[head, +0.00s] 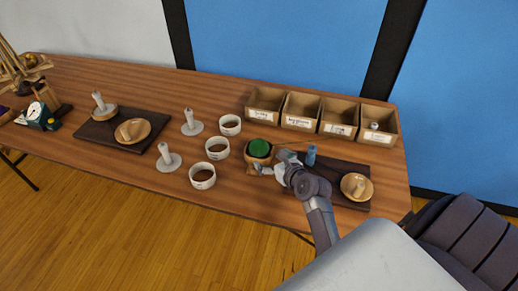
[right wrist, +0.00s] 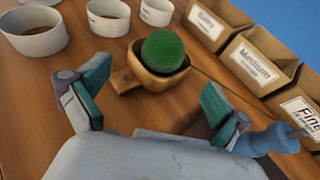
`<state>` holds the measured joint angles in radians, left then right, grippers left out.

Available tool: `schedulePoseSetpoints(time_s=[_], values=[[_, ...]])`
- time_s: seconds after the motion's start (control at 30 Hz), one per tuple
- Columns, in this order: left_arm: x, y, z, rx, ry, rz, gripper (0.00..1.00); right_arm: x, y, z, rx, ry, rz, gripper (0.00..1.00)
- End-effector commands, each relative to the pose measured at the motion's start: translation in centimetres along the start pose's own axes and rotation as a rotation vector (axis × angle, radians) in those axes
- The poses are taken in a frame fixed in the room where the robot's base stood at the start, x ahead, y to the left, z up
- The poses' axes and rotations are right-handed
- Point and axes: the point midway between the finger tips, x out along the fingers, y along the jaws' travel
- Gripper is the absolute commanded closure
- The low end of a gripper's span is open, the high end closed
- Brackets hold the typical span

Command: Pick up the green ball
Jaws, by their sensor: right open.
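The green ball (head: 260,147) sits in a small wooden cup with a handle (head: 249,160) on the table, right of the white bowls. In the right wrist view the green ball (right wrist: 162,48) rests in the wooden cup (right wrist: 150,78), ahead of my right gripper (right wrist: 148,98). That gripper is open and empty, its two fingers spread apart on the near side of the cup. In the head view my right gripper (head: 268,170) is beside the cup, at its lower right. My left gripper is not in view.
Labelled open boxes (head: 301,110) stand behind and right of the ball. White bowls (head: 217,149) stand to its left. A blue object (head: 311,155) stands close to my right gripper, by a dark board (head: 335,178) with a wooden dish (head: 357,187).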

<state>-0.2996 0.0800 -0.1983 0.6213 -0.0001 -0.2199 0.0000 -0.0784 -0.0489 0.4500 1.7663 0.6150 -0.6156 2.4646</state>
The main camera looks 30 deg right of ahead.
Motion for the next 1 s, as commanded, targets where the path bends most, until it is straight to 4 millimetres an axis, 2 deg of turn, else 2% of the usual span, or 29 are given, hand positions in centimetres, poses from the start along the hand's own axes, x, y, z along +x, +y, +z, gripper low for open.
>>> schedulePoseSetpoints(time_s=[0.1,0.37,0.63,0.93,0.97,1.0], values=[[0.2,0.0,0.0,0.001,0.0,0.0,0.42,2.0,0.0,0.0,-0.003,0.001,0.001,0.0],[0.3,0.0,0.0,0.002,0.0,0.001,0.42,3.9,-0.2,0.1,-0.006,0.001,0.0,0.0],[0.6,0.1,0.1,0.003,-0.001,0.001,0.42,7.7,-0.7,0.2,-0.004,0.002,0.0,0.0],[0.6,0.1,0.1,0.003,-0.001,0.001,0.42,8.2,-0.6,0.3,-0.004,0.002,0.0,0.0],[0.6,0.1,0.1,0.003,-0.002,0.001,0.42,8.2,-0.6,0.3,-0.004,0.002,0.0,0.02],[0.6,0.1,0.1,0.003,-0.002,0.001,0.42,8.2,-0.6,0.3,-0.004,0.002,0.0,0.08]])
